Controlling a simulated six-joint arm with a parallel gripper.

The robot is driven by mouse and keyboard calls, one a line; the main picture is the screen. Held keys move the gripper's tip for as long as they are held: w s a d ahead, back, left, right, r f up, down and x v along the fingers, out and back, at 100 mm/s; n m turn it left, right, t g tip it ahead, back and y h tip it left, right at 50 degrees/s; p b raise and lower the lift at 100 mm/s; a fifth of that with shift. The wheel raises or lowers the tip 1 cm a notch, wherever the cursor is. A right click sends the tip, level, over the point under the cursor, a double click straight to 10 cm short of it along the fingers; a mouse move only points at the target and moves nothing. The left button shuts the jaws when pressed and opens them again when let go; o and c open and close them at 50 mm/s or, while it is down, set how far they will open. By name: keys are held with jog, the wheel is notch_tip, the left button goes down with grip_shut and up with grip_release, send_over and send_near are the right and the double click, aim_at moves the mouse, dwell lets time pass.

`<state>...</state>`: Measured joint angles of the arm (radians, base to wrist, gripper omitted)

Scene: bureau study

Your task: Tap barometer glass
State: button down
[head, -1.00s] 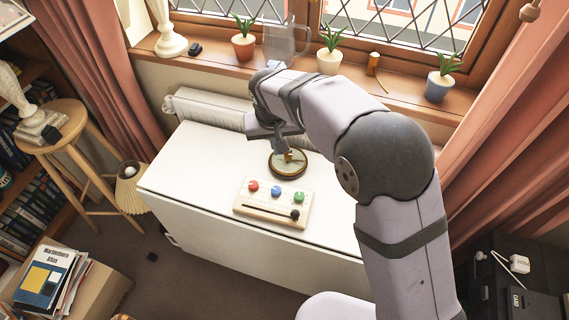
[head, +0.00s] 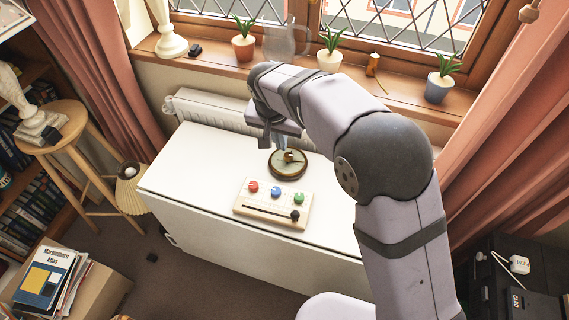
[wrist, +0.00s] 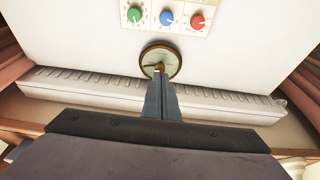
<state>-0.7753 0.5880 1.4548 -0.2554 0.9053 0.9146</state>
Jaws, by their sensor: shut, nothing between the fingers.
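The barometer (head: 287,168) is a round dial with a dark rim and pale face, lying flat on the white cabinet top. It also shows in the wrist view (wrist: 172,54), with a small brass-coloured piece at its middle. My gripper (head: 283,148) is shut and empty, pointing down at the barometer from its far side. In the wrist view the closed fingertips (wrist: 160,76) overlap the near rim and reach toward the centre of the dial. I cannot tell whether they touch the glass.
A control panel (head: 262,211) with red, blue and green knobs and a black-knobbed slider lies in front of the barometer. A radiator (head: 210,107) and a sill with potted plants (head: 330,60) stand behind. The cabinet top's left part is clear.

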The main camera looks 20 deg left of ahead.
jog(key=p, duration=0.3)
send_over(286, 169)
jog(key=s, duration=0.1)
notch_tip(286, 169, down, 12)
jog(key=shift+s+r, duration=0.1)
jog(key=shift+r, duration=0.05)
jog(key=shift+a+f, duration=0.1)
jog(key=shift+f, duration=0.7)
jog(key=shift+f, duration=0.1)
